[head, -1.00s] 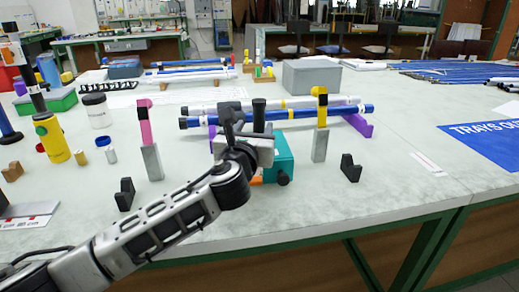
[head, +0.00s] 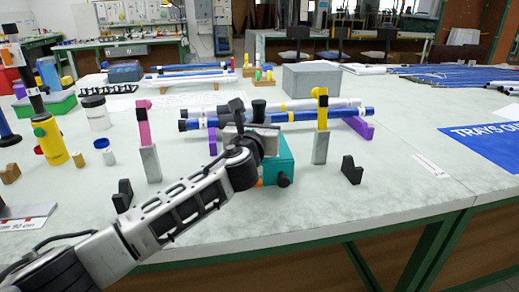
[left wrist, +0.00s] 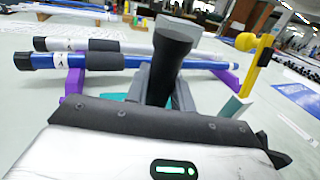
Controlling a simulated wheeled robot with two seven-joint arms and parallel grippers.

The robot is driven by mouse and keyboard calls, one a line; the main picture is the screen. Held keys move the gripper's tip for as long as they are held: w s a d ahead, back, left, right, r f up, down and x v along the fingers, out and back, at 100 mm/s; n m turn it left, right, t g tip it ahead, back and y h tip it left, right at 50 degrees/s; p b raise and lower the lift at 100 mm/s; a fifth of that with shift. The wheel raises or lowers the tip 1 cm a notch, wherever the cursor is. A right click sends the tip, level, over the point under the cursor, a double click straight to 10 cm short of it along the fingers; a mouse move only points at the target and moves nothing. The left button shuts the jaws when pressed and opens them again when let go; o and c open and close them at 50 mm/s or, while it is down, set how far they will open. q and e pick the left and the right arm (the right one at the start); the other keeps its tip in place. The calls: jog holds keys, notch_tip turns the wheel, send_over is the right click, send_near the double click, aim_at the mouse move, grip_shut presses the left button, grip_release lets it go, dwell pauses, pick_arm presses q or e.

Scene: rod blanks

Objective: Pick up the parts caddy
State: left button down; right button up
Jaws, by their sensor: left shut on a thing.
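The parts caddy (head: 284,158) is a teal box on the bench with an upright black post as its handle (head: 258,108). It stands in front of the rods, and my arm hides its left part. My left gripper (head: 249,122) is at the post. In the left wrist view, the grey fingers (left wrist: 166,92) close around the black post (left wrist: 172,48), and a little teal shows below them. I see no clear gap under the caddy. My right gripper is not in view.
Blue and white rods (head: 330,114) lie on purple rests (head: 360,127) just behind the caddy. A pink-topped post (head: 144,128) and a yellow-topped post (head: 322,115) flank it. A black V-block (head: 351,170) stands right. A grey box (head: 310,78) is behind. The front right bench is clear.

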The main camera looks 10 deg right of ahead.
aim_at(258, 111)
pick_arm(q)
jog(key=shift+r, duration=0.15)
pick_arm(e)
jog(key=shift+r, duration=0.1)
pick_arm(q)
jog(key=shift+r, duration=0.55)
notch_tip(258, 111, up, 2)
jog(key=shift+p, duration=0.55)
jog(key=s+a+r+p, duration=0.2)
jog(key=s+r+p, duration=0.1)
jog(key=s+r, duration=0.6)
jog(key=shift+s+a+r, duration=0.25)
jog(key=shift+s+r, duration=0.05)
jog(key=shift+s, duration=2.1)
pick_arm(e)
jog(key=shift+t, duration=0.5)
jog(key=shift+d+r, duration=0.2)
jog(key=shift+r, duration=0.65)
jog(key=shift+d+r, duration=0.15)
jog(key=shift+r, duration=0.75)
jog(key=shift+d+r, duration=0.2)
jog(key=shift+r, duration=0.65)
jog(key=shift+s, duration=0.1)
